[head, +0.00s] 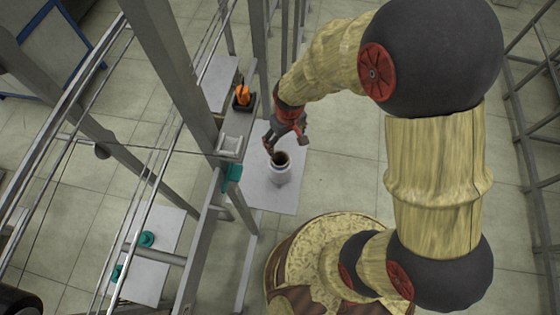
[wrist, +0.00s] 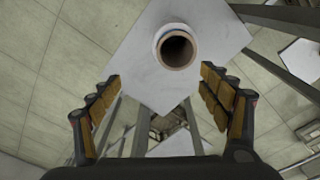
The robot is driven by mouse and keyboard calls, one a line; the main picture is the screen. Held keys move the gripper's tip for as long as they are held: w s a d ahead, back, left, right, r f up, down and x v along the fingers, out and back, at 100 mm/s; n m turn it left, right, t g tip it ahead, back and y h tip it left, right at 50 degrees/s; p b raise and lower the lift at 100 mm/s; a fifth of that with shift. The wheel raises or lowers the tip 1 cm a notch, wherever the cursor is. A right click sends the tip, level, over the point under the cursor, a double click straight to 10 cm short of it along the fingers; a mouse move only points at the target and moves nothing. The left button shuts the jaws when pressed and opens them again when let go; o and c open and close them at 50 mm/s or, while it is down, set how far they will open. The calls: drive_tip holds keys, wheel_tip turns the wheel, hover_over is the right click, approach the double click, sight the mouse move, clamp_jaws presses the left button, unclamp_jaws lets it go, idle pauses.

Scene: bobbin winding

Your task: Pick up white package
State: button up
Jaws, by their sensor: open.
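The white package (head: 281,175) is a white cylinder with a brown hollow core, standing upright on a pale board (head: 290,198). In the wrist view the package (wrist: 158,44) shows nearly end-on, with its dark core opening towards me. My gripper (head: 268,148) is beside and above the package's upper end in the head view. In the wrist view my gripper (wrist: 161,86) has its two fingers spread wide, with nothing between them. The package lies beyond the fingertips there, apart from both fingers. The package's far side is hidden.
Grey metal frame posts (head: 175,75) and rails stand left of the package. A shelf beside the board holds a small white block (head: 230,145), an orange item (head: 242,95) and a teal piece (head: 232,176). Tiled floor (head: 340,170) is open to the right.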

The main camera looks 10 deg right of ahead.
drive_tip(key=shift+o, duration=0.7)
drive_tip(key=shift+n+g, duration=0.5)
drive_tip(key=f, duration=0.3)
drive_tip(key=s+a+f, duration=0.1)
drive_tip(key=f, duration=0.2)
drive_tip(key=s+f+p, duration=0.1)
drive_tip(key=f, duration=0.2)
drive_tip(key=shift+s+a, duration=0.2)
drive_tip(key=shift+a, duration=0.15)
drive_tip(key=b, duration=0.1)
hover_over(280, 165)
drive_tip(key=s, duration=0.3)
wheel_tip(280, 165, down, 6)
drive_tip(key=shift+w+a+r, duration=0.1)
drive_tip(key=shift+w+a, duration=0.05)
drive_tip(key=shift+a, duration=0.15)
drive_tip(key=shift+c, duration=1.1)
drive_tip(key=c, duration=1.1)
drive_tip(key=shift+r, duration=0.1)
drive_tip(key=shift+c, duration=0.6)
